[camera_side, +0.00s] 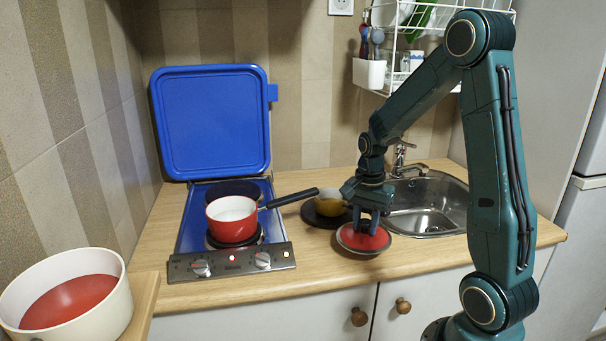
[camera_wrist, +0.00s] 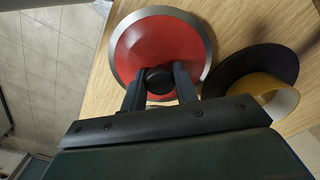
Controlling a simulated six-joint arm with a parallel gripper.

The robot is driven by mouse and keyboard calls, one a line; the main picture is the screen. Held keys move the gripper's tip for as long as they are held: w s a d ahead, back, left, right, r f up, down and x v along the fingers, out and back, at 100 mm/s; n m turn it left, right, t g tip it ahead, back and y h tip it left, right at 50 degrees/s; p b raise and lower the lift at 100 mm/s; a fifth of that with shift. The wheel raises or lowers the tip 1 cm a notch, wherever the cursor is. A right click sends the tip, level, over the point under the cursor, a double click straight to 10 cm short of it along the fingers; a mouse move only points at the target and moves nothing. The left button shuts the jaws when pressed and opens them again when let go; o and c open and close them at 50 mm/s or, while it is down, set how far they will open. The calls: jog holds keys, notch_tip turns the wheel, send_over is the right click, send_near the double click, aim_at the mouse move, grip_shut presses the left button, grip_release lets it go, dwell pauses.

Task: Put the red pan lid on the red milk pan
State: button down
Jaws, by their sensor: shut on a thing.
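The red pan lid (camera_side: 352,241) has a pale metal rim and lies at the front of the counter, left of the sink. It fills the upper middle of the wrist view (camera_wrist: 138,50). My gripper (camera_side: 367,222) is above it, shut on the lid's black knob (camera_wrist: 160,80). The fingers (camera_wrist: 160,84) stand on both sides of the knob. I cannot tell whether the lid touches the counter. The red milk pan (camera_side: 231,230) stands uncovered on the front plate of the hob, white inside, its black handle (camera_side: 292,198) pointing right toward my gripper.
The blue hob lid (camera_side: 211,122) stands raised behind the hob. A dark plate (camera_side: 314,215) with a yellow cup (camera_side: 331,204) lies between pan and lid, close behind the pan lid. The sink (camera_side: 430,205) is right. A white pot (camera_side: 112,317) with red contents stands front left.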

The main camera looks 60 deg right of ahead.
jog(key=shift+w, duration=0.1)
jog(key=w+a+r+n, duration=0.3)
jog(key=w+a+r, duration=0.1)
jog(key=w+a, duration=0.35)
jog(key=w+a+r+n, duration=0.35)
jog(key=w+a, duration=0.25)
jog(key=w, duration=0.2)
jog(key=w+a+r, duration=0.1)
jog(key=w+r, duration=0.1)
jog(key=w, duration=0.5)
jog(key=w+r, duration=0.3)
jog(key=w, duration=0.4)
jog(key=shift+w+a, duration=0.15)
jog(key=shift+a, duration=0.2)
jog(key=shift+m, duration=0.25)
jog(key=shift+f, duration=0.25)
jog(key=shift+f, duration=2.4)
jog(key=shift+f, duration=0.2)
